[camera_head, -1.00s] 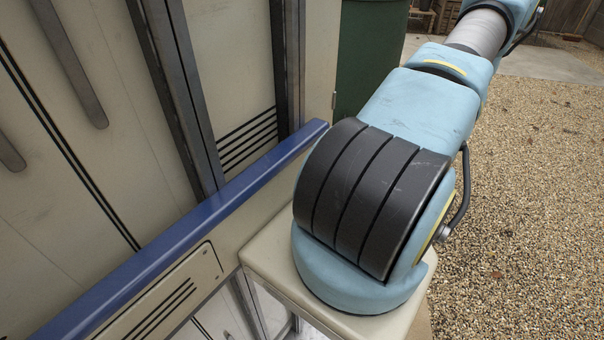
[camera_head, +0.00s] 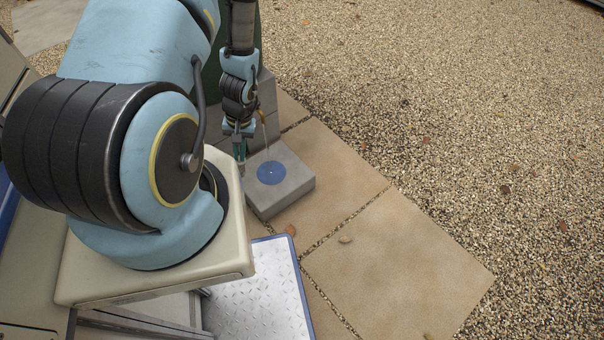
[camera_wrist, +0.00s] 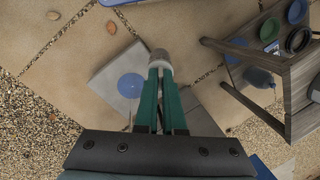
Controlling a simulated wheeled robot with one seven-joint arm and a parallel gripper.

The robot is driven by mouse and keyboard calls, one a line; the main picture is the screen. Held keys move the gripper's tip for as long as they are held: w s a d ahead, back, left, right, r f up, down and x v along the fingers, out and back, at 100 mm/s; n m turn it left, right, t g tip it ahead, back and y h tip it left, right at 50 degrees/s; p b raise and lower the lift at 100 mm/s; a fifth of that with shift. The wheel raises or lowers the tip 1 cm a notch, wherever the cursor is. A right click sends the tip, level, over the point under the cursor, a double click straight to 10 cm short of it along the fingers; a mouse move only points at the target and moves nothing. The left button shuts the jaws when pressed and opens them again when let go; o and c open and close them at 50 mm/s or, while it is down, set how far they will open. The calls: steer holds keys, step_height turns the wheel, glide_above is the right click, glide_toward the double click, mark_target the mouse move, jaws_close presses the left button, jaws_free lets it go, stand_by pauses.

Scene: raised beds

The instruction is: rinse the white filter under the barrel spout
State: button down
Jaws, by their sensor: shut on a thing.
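My gripper (camera_wrist: 160,72) is shut on the white filter (camera_wrist: 158,57), a short pale cylinder at the fingertips in the wrist view. In the head view my gripper (camera_head: 240,152) hangs beside the grey block (camera_head: 292,192), left of its blue disc (camera_head: 271,173); the filter is too small to make out there. A small yellowish barrel spout (camera_head: 262,116) shows just right of my wrist, with a thin pale line, seemingly water, below it toward the disc. The filter appears apart from that line. The dark green barrel (camera_head: 211,78) is mostly hidden behind my arm.
In the wrist view a wooden stand (camera_wrist: 292,88) with several round pots is at the right. Stone slabs (camera_head: 395,262) surround the block, with open gravel (camera_head: 450,110) beyond. A few dry leaves lie about.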

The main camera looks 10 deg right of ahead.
steer(key=d+f+m+t+y+b, duration=0.3)
steer(key=d+f+m+y+b, duration=0.3)
steer(key=d+f+b, duration=0.95)
steer(key=d+r+m+t+y+b, duration=0.1)
steer(key=d+m+t+b, duration=0.35)
steer(key=b, duration=0.95)
steer(key=w+a, duration=0.2)
steer(key=w, duration=0.5)
steer(key=w+a+b, duration=0.1)
steer(key=w+a, duration=0.2)
steer(key=w, duration=0.4)
steer(key=shift+a+r+b, duration=0.2)
steer(key=shift+a+b, duration=0.1)
steer(key=shift+a, duration=0.05)
stand_by(0.7)
steer(key=s+d+r+p, duration=0.2)
steer(key=s+d, duration=0.4)
steer(key=s, duration=0.6)
steer(key=shift+s+p, duration=0.35)
steer(key=shift+p, duration=0.5)
